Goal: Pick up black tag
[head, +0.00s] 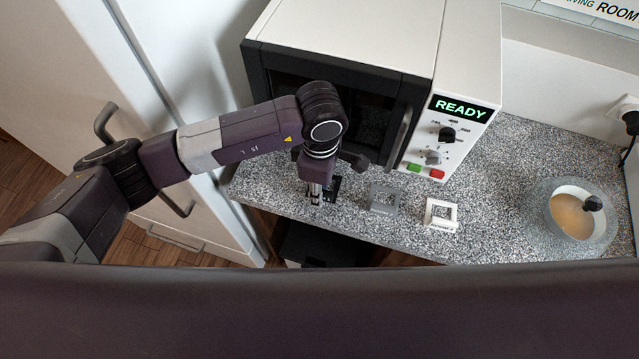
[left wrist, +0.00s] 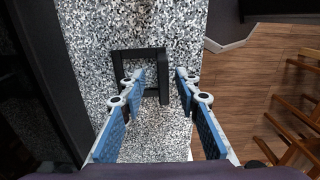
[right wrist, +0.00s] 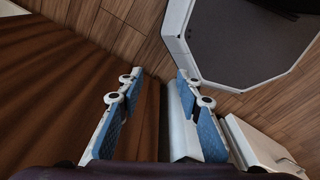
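The black tag (head: 334,184) is a square open frame on the speckled counter, in front of the microwave and partly hidden by my left gripper (head: 315,197) in the head view. In the left wrist view the black tag (left wrist: 138,53) lies ahead of my left gripper (left wrist: 160,76), which is open. The tag's right bar shows between the fingertips, and the left finger covers part of the frame. I cannot tell whether the fingers touch it. My right gripper (right wrist: 160,76) is open and empty in the right wrist view, above the wooden floor.
A grey tag (head: 384,198) and a white tag (head: 441,214) lie to the right on the counter (head: 500,200). The microwave (head: 350,45) stands behind. A bowl (head: 573,221) is at the far right. The counter's edge is close to the black tag.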

